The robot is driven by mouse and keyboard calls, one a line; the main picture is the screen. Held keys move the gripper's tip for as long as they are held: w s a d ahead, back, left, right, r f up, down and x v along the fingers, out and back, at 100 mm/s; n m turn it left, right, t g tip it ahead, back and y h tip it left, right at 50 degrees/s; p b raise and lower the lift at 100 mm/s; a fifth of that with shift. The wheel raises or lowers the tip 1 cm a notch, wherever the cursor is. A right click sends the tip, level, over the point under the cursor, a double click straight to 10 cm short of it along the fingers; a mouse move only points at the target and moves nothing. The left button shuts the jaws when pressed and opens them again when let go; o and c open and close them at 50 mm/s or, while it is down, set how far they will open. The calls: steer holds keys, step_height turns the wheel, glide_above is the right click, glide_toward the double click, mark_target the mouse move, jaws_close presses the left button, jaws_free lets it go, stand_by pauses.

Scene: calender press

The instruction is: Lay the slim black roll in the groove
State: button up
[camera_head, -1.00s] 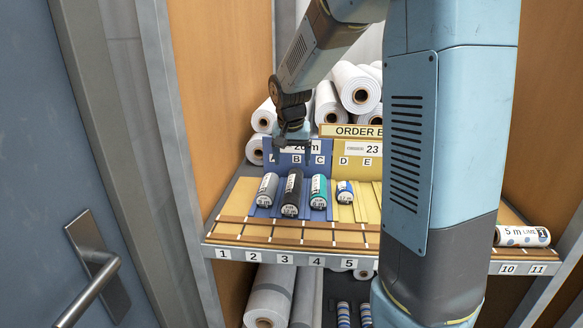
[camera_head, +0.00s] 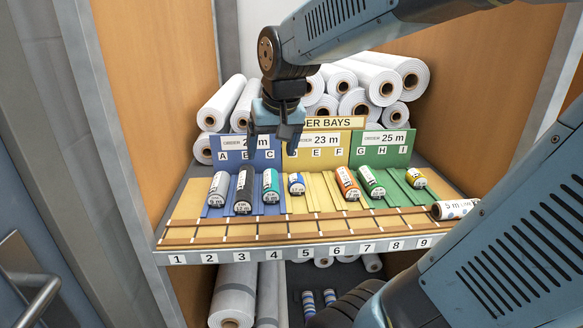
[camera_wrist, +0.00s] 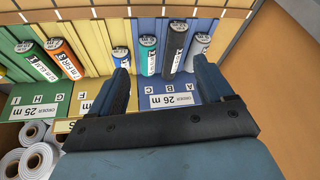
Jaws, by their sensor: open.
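The black roll (camera_head: 244,190) lies in the blue order bay under letter B, its labelled end toward the front. It sits between a grey roll (camera_head: 218,189) and a teal roll (camera_head: 270,186). In the wrist view the black roll (camera_wrist: 175,47) shows beyond the fingertips, between the teal and grey rolls. The bays have raised ribs with grooves between them; an empty yellow groove (camera_head: 318,192) shows right of the small blue roll. My gripper (camera_head: 277,135) is open and empty, above and behind the rolls, in front of the blue and yellow sign panels.
Orange (camera_head: 347,183), green (camera_head: 371,182) and yellow (camera_head: 415,178) rolls lie in the bays to the right. A dotted white roll (camera_head: 455,209) lies at the far right. White rolls (camera_head: 375,80) are stacked behind. A numbered wooden ledge (camera_head: 300,228) runs along the front.

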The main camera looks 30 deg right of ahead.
steer(key=s+n+t, duration=0.1)
steer(key=s, duration=0.9)
steer(key=shift+s+a+n, duration=0.3)
steer(key=shift+a+n, duration=0.1)
steer(key=shift+a, duration=0.05)
stand_by(0.5)
